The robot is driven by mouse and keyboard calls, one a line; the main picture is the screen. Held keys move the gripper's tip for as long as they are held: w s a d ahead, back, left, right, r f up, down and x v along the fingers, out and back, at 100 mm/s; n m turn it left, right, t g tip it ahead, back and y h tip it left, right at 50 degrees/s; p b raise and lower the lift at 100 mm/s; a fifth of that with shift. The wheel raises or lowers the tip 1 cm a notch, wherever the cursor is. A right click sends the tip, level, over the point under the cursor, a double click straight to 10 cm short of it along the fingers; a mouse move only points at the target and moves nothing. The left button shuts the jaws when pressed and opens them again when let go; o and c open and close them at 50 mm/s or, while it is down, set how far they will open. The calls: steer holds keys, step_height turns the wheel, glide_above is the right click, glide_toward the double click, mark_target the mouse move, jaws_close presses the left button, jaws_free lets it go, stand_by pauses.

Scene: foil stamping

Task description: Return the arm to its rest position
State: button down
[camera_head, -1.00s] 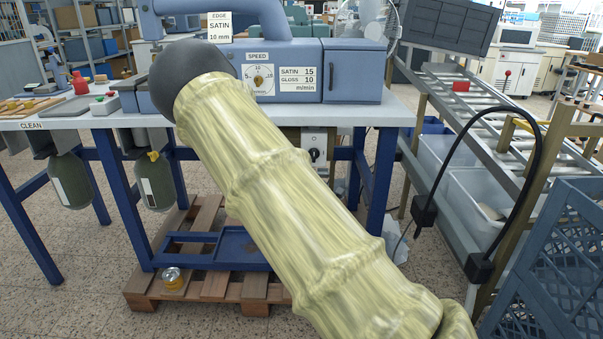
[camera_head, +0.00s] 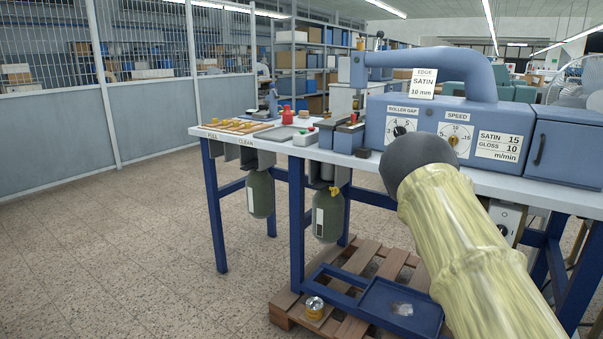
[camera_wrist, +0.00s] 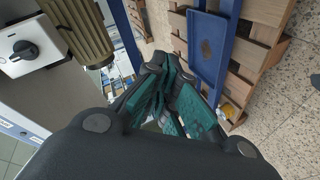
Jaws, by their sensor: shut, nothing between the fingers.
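My arm, in a pale yellow-green sleeve with a dark rounded end, reaches up from the lower right in the head view, in front of the blue machine (camera_head: 375,112). My gripper does not show in the head view. In the wrist view my gripper (camera_wrist: 170,95) has its teal-padded fingers drawn together, with nothing held. It hangs over the floor beside the wooden pallet (camera_wrist: 258,40), below the level of the tabletop.
The blue-legged table (camera_head: 500,184) carries the machine and small parts. The floor (camera_head: 120,240) at left is clear.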

steer(key=s+a+f+m+g+y, duration=0.1)
steer(key=s+a+f+m+g, duration=0.3)
steer(key=s+f, duration=0.7)
steer(key=s+a+f+m+g+y, duration=0.2)
steer(key=s+a+f+g, duration=0.35)
steer(key=s+a, duration=0.65)
steer(key=s+a+f+m+g+y, duration=0.2)
steer(key=s+a+f+g, duration=0.35)
steer(key=s, duration=1.05)
step_height(320, 180, up, 21)
steer(key=a+t+p, duration=0.1)
steer(key=t+p, duration=0.1)
steer(key=p, duration=2)
steer(key=shift+w+a, duration=0.35)
steer(key=shift+w, duration=0.05)
